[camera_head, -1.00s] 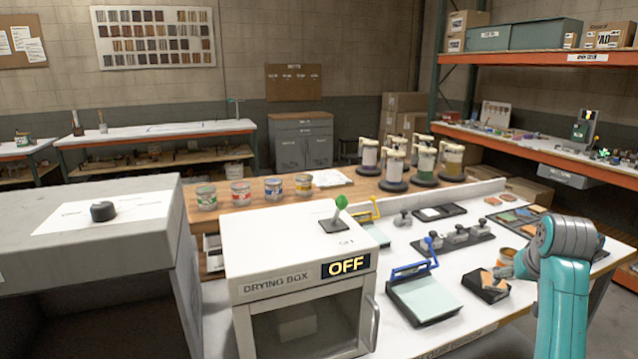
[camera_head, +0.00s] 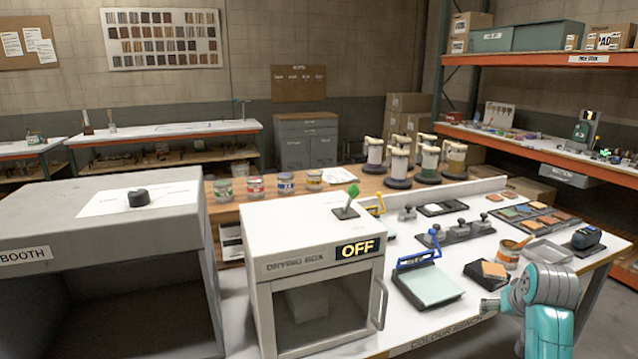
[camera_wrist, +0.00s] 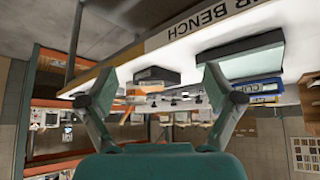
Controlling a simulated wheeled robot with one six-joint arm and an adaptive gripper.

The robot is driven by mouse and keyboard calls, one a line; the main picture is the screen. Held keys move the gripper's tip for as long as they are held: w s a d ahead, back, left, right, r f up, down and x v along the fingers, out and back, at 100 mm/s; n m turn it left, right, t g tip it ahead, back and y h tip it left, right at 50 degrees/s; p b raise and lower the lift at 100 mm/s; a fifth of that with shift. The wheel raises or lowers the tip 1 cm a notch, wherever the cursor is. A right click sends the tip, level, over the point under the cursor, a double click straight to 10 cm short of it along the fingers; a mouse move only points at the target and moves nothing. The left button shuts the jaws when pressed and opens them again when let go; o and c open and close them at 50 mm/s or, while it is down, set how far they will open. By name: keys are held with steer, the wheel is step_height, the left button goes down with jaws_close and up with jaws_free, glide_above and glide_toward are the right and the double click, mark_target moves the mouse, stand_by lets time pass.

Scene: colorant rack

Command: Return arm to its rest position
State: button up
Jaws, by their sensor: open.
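My teal arm shows at the bottom right of the head view, folded low in front of the bench's front edge. My gripper (camera_head: 490,306) points left there, near the bench edge and in front of the black tray with an orange-tan block (camera_head: 492,270). In the wrist view my gripper (camera_wrist: 163,92) has its two fingers spread wide with nothing between them. The wrist view is upside down; the bench edge (camera_wrist: 185,30) with its lettering runs across the top.
The white drying box (camera_head: 300,245) reads OFF and its door is closed. A grey booth (camera_head: 45,215) stands left. On the bench (camera_head: 440,338) are a blue-handled pad (camera_head: 432,285), tins and a tray (camera_head: 548,251). An orange shelf rack (camera_head: 560,60) stands right.

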steer(key=s+a+f+t, duration=0.1)
steer(key=s+a+f, duration=0.3)
steer(key=f, duration=0.5)
steer(key=s+a+f+t, duration=0.1)
steer(key=s+a+f, duration=0.35)
steer(key=f, duration=0.45)
steer(key=s+a+f+n+t, duration=0.1)
steer(key=s+a+f, duration=0.3)
steer(key=s, duration=0.3)
steer(key=s+a+f+n+t, duration=0.1)
steer(key=s+a+f, duration=0.25)
steer(key=s, duration=0.35)
steer(key=s+a+r+t+y, duration=0.1)
steer(key=s+a+r, duration=0.15)
steer(key=s, duration=0.55)
steer(key=s+a+r+n+t, duration=0.1)
steer(key=s+a+r, duration=0.15)
steer(key=s, duration=0.65)
steer(key=s+a+r+t+y, duration=0.1)
steer(key=s+a+r, duration=0.15)
steer(key=s, duration=0.55)
steer(key=s+a+r+t, duration=0.1)
steer(key=s+r, duration=0.6)
steer(key=shift+s+a+n, duration=0.2)
steer(key=shift+n, duration=0.2)
